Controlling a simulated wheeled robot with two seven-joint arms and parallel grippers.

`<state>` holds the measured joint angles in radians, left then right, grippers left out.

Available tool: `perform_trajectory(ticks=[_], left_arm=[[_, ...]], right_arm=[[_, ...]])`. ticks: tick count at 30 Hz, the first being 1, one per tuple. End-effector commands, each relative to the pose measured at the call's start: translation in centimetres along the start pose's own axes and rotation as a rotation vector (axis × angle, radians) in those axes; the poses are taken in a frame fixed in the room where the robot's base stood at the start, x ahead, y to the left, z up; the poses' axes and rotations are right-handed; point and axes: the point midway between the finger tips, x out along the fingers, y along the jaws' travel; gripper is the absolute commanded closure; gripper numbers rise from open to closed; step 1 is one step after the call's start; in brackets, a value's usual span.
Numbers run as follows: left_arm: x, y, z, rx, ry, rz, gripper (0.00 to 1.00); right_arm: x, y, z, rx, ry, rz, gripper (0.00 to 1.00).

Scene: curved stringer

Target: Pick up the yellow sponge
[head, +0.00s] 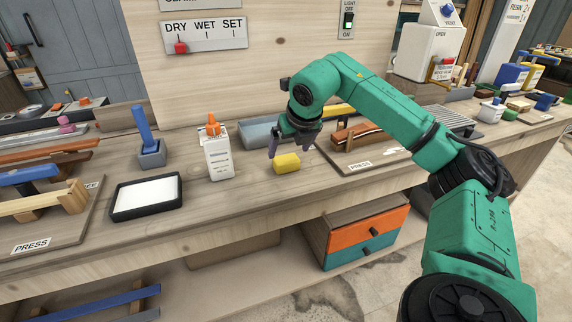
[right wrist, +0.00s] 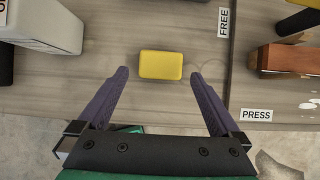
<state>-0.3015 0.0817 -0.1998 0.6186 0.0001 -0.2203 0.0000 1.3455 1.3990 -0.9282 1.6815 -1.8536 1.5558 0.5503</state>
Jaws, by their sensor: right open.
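The yellow sponge (head: 287,163) is a small rounded block lying on the wooden workbench, right of the white bottle with the orange cap. In the right wrist view the sponge (right wrist: 161,65) lies just beyond the fingertips, roughly centred between them. My right gripper (head: 293,147) is above and close to the sponge, with its purple fingers spread. The right wrist view shows the gripper (right wrist: 159,72) open and empty, fingers apart on either side. My left gripper is not in view.
The white bottle (head: 217,152) stands left of the sponge, and a black tray with a white pad (head: 147,196) lies farther left. A PRESS board (head: 360,166) with wooden strips is to the right. Bare bench lies in front.

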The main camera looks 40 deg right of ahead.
Motion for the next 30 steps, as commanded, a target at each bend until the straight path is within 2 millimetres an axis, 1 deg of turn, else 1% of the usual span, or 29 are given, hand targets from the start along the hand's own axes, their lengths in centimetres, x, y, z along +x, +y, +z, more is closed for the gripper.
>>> perform_trajectory(ticks=[1, 5, 9, 11, 13, 18, 20, 21, 23, 24, 30], left_arm=[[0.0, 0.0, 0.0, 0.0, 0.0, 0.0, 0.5], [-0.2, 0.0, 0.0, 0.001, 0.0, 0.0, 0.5], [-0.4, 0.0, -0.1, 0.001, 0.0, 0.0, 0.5], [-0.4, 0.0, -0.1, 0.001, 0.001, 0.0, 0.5], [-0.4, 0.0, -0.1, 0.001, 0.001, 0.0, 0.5], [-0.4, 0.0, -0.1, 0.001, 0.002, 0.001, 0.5], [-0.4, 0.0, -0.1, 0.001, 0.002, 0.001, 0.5], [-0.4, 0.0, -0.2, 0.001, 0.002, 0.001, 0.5], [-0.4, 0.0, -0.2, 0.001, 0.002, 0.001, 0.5], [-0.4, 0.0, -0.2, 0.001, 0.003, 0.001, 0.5], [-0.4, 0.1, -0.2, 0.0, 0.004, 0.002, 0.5]], right_arm=[[0.7, 0.0, 0.0, 0.0, 0.002, 0.0, 0.0], [2.3, -0.1, 0.0, -0.001, 0.002, 0.001, 0.0], [5.0, -0.2, 0.0, -0.001, 0.003, 0.002, 0.0], [5.9, -0.2, 0.0, -0.001, 0.001, 0.003, 0.0], [6.3, -0.2, 0.0, -0.002, -0.001, 0.003, 0.0], [6.4, -0.2, 0.0, -0.002, -0.001, 0.003, 0.0], [6.4, -0.2, 0.0, -0.002, -0.001, 0.003, 0.23], [6.4, -0.2, 0.0, -0.002, -0.001, 0.003, 0.38], [6.3, -0.2, 0.0, -0.002, -0.001, 0.003, 0.61], [6.3, -0.2, 0.0, -0.002, -0.001, 0.003, 0.68], [6.3, -0.2, 0.0, -0.002, -0.001, 0.003, 0.69]])
